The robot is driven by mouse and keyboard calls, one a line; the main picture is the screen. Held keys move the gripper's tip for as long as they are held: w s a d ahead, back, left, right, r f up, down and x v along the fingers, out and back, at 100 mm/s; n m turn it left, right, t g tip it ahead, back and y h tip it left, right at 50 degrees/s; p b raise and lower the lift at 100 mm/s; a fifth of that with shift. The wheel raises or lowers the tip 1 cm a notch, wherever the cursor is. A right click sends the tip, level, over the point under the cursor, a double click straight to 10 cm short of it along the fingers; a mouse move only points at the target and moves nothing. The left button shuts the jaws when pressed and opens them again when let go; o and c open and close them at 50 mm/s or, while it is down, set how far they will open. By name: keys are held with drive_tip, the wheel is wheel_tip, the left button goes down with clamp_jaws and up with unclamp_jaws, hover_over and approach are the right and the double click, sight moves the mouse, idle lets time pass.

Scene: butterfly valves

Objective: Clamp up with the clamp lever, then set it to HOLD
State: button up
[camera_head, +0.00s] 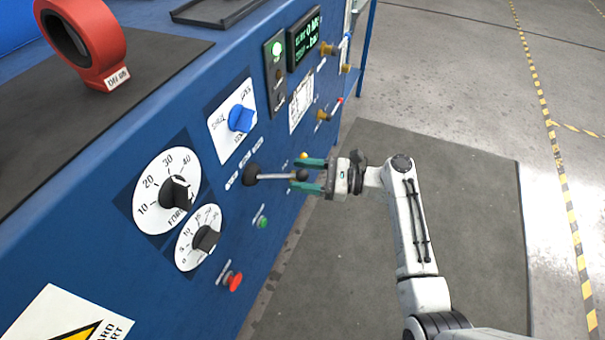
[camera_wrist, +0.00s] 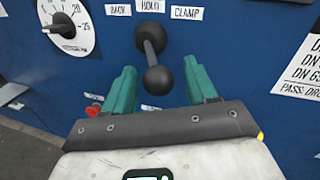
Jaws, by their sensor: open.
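The clamp lever (camera_head: 275,177) sticks out from the blue panel, with a dark boot at its base and a dark ball knob at its end. In the wrist view the lever (camera_wrist: 158,79) stands below the labels BACK, HOLD (camera_wrist: 150,6) and CLAMP (camera_wrist: 187,13). It stands under HOLD, pointing out towards the camera. My gripper (camera_head: 296,174) is open, its two green fingers on either side of the knob. In the wrist view there is a visible gap between the knob and each finger of my gripper (camera_wrist: 160,64).
On the panel are two dials (camera_head: 176,192), a blue rotary knob (camera_head: 241,118), a green button (camera_head: 263,222), a red button (camera_head: 233,281) and a lit display (camera_head: 304,38). A red ring part (camera_head: 98,75) stands on the bench top. The floor to the right is open.

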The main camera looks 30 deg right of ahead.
drive_tip(key=v, duration=1)
drive_tip(key=shift+s+d, duration=0.15)
drive_tip(key=shift+d, duration=0.1)
drive_tip(key=s+a+f+n+g+h+p, duration=0.4)
drive_tip(key=s+a+f+n+g+h, duration=0.2)
drive_tip(key=s+a+f+n+g, duration=0.45)
drive_tip(key=s+d+r+n+h+p, duration=0.2)
drive_tip(key=s+r+n+h, duration=0.5)
drive_tip(key=s+n, duration=0.6)
drive_tip(key=shift+s+r+n+g, duration=0.35)
drive_tip(key=shift+s+r, duration=0.15)
drive_tip(key=shift+r, duration=0.1)
drive_tip(key=shift+d, duration=0.1)
idle(3.7)
